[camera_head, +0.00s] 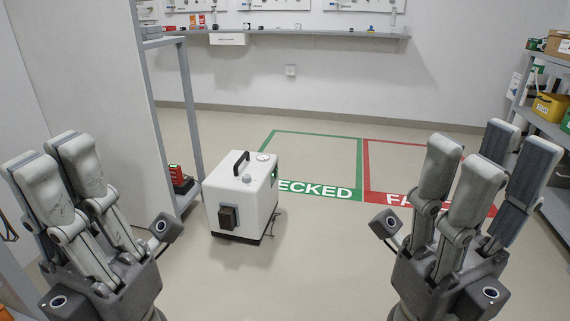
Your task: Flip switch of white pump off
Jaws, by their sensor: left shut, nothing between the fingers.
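The white pump (240,200) stands upright on the floor, left of the picture's middle. It has a black handle (241,162), a round gauge and a small grey knob (246,178) on top. My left gripper (52,155) is shut and empty, left of the pump and nearer to me. My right gripper (488,150) looks open and empty, well right of the pump. Neither touches the pump.
A grey shelf post (190,110) stands just behind the pump's left, with a red and black item (179,180) beside it. Green (320,190) and red (420,205) marked floor areas lie right of the pump. A shelf rack (530,75) stands far right. The middle floor is clear.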

